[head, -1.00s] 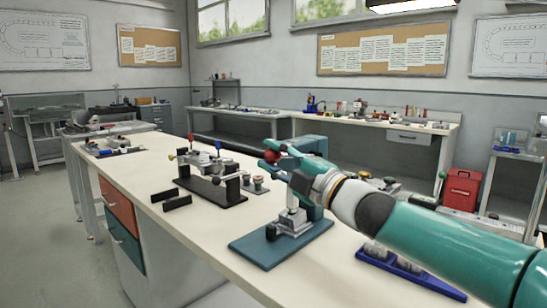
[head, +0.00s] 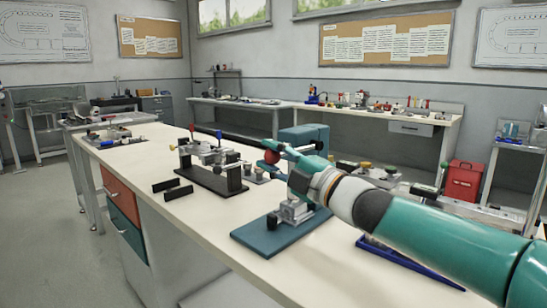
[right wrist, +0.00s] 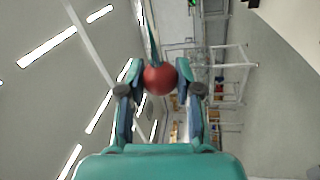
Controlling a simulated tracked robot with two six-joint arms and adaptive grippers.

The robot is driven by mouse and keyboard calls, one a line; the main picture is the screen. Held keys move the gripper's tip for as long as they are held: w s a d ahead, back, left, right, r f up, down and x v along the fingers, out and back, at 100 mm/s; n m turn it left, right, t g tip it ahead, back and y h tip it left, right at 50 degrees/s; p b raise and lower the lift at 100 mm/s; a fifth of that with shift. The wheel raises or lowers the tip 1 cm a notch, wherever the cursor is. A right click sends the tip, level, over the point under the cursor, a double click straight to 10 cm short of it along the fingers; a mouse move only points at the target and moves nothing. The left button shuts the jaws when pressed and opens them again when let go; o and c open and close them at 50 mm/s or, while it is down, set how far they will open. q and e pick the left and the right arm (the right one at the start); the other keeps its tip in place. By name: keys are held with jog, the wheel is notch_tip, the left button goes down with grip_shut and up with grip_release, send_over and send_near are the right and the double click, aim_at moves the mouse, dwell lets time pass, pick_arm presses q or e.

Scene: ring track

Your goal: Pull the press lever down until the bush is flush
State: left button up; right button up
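The press (head: 306,136) is a teal-blue frame on a flat blue base plate (head: 262,236) on the bench. Its lever ends in a red ball knob (head: 271,157), seen left of the frame. My right gripper (head: 283,152) reaches in from the right at the knob. In the right wrist view the red knob (right wrist: 160,78) sits between both fingers, which appear shut on it. A grey metal fixture (head: 294,211) stands on the base plate. My right arm hides part of the press, and I cannot make out the bush or whether it is flush. My left gripper is not in view.
A black stand with small fittings (head: 213,178) is left of the press, with black blocks (head: 172,190) before it. A blue tray (head: 395,258) lies partly under my right arm. The bench top (head: 190,215) is clear at front left.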

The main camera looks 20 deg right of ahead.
jog(key=o, duration=0.4)
jog(key=shift+w+f, duration=0.3)
jog(key=shift+w, duration=0.05)
jog(key=shift+s+r, duration=0.1)
jog(key=shift+s, duration=0.05)
jog(key=shift+s, duration=0.1)
jog(key=shift+s+d, duration=0.15)
jog(key=shift+s, duration=0.1)
jog(key=v, duration=1.1)
jog(key=shift+s, duration=0.1)
